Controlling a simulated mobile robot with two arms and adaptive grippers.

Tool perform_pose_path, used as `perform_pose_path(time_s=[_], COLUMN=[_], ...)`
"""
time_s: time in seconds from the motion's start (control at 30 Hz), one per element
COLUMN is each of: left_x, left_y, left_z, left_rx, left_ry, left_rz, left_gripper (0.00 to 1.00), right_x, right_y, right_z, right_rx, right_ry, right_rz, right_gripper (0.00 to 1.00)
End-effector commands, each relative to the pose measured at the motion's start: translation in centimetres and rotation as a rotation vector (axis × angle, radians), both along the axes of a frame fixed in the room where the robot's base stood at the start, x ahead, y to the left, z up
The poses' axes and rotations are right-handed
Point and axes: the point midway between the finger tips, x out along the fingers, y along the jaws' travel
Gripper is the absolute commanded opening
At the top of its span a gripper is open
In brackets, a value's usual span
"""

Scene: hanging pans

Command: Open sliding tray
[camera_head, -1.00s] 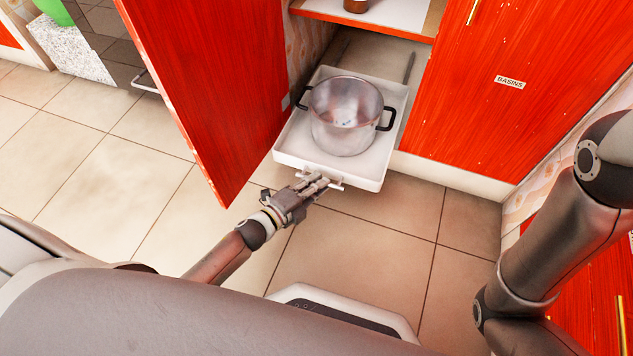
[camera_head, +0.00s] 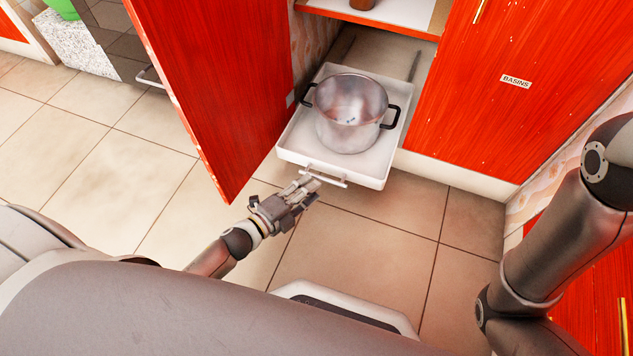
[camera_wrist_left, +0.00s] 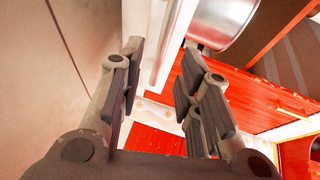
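The white sliding tray (camera_head: 290,143) sticks out of the lower part of an open red cabinet. A steel pot (camera_head: 350,125) with black side handles stands upright in it. The tray's pale bar handle (camera_head: 327,178) is on its front face. My left gripper (camera_head: 305,184) is just in front of the handle's left end. In the left wrist view its fingers (camera_wrist_left: 153,88) are spread and nothing is held between them. The tray's white edge (camera_wrist_left: 165,50) shows beyond the fingers there. My right gripper is out of view; only my right arm shows at the right.
A red cabinet door (camera_head: 215,90) stands open left of the tray. A closed red door labelled BASINS (camera_head: 515,81) is to the right. A shelf with a brown item (camera_head: 362,4) is above the tray. The tiled floor (camera_head: 370,250) in front is clear.

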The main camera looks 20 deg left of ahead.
Motion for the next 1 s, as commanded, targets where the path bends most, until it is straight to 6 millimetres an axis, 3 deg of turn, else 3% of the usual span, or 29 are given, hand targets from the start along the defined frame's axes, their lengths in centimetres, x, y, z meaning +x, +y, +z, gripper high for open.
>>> perform_pose_path(time_s=[0.2,0.4,1.0], left_x=[-3.8,-5.8,-6.5], left_y=[1.7,2.7,3.0], left_z=[0.7,1.2,1.4], left_rx=[-0.001,0.0,0.0], left_ry=[0.003,0.0,-0.001], left_rz=[-0.001,-0.001,-0.001], left_gripper=[0.32,0.32,0.32], right_x=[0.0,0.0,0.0], right_y=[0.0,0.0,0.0], right_z=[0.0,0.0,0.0], right_rx=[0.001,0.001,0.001], right_ry=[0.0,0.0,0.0], right_rz=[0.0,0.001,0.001], right_gripper=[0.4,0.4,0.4])
